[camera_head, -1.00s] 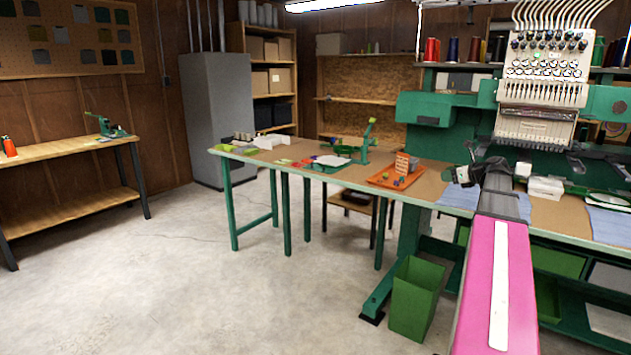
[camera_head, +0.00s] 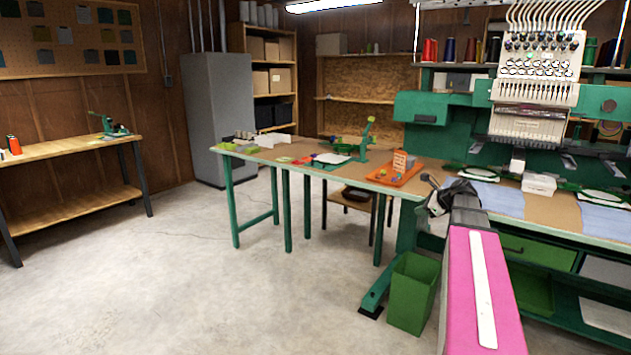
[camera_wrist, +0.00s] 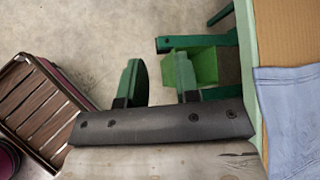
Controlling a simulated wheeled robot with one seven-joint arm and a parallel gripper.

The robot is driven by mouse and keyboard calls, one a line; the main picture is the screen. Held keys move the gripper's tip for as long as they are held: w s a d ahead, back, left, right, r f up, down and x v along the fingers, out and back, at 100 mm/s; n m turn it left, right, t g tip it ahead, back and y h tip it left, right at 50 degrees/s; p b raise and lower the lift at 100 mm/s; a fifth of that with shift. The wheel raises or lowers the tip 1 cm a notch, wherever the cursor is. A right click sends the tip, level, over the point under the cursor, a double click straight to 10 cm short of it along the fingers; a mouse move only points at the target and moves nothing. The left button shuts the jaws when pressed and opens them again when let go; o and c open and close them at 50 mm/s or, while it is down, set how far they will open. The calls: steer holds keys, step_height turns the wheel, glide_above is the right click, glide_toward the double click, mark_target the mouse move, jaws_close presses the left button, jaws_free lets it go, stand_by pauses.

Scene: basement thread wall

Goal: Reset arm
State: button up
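My arm reaches out from the bottom right of the head view, and my gripper (camera_head: 434,193) is at its far end, in front of the long table's front edge. In the wrist view my gripper (camera_wrist: 157,78) shows two green fingers standing well apart. Bare concrete floor shows between them, and nothing is held. The fingertips are small and partly hidden by the wrist in the head view.
The long table (camera_head: 415,186) carries an orange tray (camera_head: 396,177), white boxes (camera_head: 539,184) and blue cloths (camera_head: 497,197). The embroidery machine (camera_head: 535,90) stands behind. A green bin (camera_head: 412,290) stands below; it also shows in the wrist view (camera_wrist: 205,66). Floor at left is clear. A slatted brown thing (camera_wrist: 40,105) lies left.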

steer(key=s+a+f+n+g+h, duration=0.3)
steer(key=s+a+f+n+g, duration=0.1)
steer(key=s+a+f+n, duration=0.6)
steer(key=s+a+f+n+g+h, duration=0.2)
steer(key=s+a+f+n+g, duration=0.2)
steer(key=s+a+f+n, duration=0.5)
step_height(320, 180, down, 7)
steer(key=s+n, duration=0.2)
steer(key=n, duration=0.1)
steer(key=shift+s+a+r+h, duration=0.15)
steer(key=shift+s+a+h, duration=0.25)
